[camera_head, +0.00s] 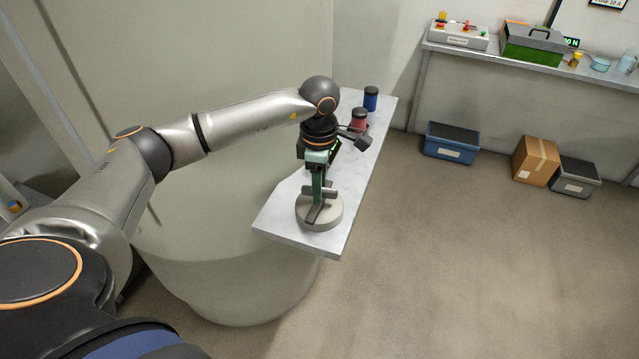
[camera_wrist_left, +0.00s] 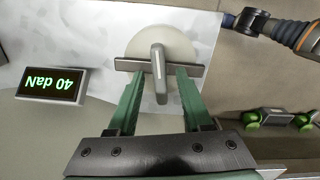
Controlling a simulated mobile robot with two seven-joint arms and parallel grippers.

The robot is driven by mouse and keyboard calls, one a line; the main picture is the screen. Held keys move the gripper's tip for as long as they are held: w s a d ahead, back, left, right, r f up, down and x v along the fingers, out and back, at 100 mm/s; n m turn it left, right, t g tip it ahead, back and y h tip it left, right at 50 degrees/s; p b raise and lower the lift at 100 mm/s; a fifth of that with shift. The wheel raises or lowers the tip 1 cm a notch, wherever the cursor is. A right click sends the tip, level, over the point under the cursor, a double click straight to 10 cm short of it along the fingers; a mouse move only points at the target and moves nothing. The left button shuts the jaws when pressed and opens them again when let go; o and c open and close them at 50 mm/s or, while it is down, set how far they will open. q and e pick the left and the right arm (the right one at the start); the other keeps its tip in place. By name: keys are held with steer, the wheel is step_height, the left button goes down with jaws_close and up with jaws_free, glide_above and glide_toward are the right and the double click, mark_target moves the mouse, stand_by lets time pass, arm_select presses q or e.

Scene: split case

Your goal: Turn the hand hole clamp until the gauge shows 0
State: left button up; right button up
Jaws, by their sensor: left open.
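The hand hole clamp shows in the left wrist view as a round pale disc (camera_wrist_left: 186,45) with a dark crossbar and a grey upright handle (camera_wrist_left: 157,62). In the head view its round base (camera_head: 322,218) sits near the front end of a narrow grey table (camera_head: 283,222). The gauge (camera_wrist_left: 52,86) beside it reads 40 daN, upside down in the wrist view. My left gripper (camera_wrist_left: 159,75) is open, with its green fingers on either side of the handle. I cannot tell whether they touch it. My right gripper is not in view.
A red can (camera_head: 359,118) and a blue can (camera_head: 370,99) stand farther back on the table. A shelf (camera_head: 470,60) at the back right holds several items. Blue (camera_head: 452,143) and grey (camera_head: 574,178) bins and a cardboard box (camera_head: 535,162) are below it. The floor to the right is clear.

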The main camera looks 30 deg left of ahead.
arm_select(q)
jaws_close()
stand_by(0.3)
stand_by(0.3)
steer(key=shift+n+b, duration=0.3)
steer(key=shift+n, duration=1.7)
jaws_free()
steer(key=shift+r, duration=0.15)
